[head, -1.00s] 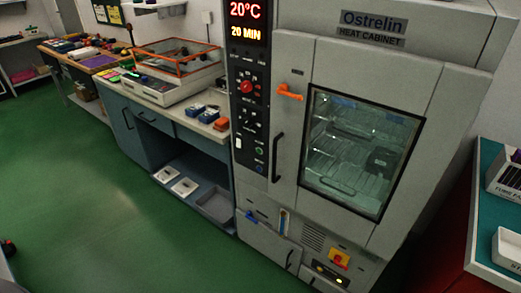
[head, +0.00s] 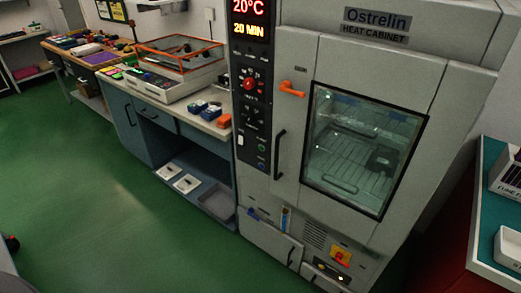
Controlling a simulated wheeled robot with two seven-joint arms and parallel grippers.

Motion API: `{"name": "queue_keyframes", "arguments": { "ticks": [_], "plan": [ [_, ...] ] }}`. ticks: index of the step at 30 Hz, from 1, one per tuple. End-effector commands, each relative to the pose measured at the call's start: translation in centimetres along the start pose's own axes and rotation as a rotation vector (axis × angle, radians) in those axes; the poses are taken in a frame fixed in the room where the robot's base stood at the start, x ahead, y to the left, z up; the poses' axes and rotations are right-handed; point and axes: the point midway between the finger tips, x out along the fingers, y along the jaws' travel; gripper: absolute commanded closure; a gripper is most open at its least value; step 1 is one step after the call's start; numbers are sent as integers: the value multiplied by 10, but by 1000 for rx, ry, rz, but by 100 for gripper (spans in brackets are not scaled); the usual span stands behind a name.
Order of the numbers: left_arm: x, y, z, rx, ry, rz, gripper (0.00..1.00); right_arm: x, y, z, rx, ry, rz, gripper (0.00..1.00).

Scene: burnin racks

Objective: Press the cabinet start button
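The grey heat cabinet (head: 300,50), labelled Ostrelin, stands upright with its glass-windowed door (head: 362,148) shut. Its black control panel (head: 252,110) runs down the left side, under a lit display (head: 249,18) reading 20°C and 20 MIN. The panel has a red knob (head: 249,84), a black knob (head: 252,122), a small green button (head: 261,148) and a small blue button (head: 261,165) below it. A white rocker-like switch (head: 240,140) sits at the panel's left edge. The button labels are too small to read. Neither gripper is in view.
An orange latch (head: 291,89) and black handle (head: 278,155) stick out from the cabinet front. A yellow-and-red switch (head: 341,256) is low down. A blue-grey bench (head: 145,130) adjoins on the left, a teal-topped table (head: 487,215) on the right. Green floor (head: 120,220) is clear in front.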

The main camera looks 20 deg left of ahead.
Motion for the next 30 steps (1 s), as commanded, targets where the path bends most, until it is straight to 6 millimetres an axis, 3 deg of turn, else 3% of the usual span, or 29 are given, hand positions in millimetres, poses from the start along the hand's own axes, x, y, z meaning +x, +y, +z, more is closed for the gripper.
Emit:
{"name": "queue_keyframes", "arguments": {
  "ticks": [30],
  "plan": [
    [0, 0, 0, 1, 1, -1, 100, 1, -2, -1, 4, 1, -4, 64]
  ]
}}
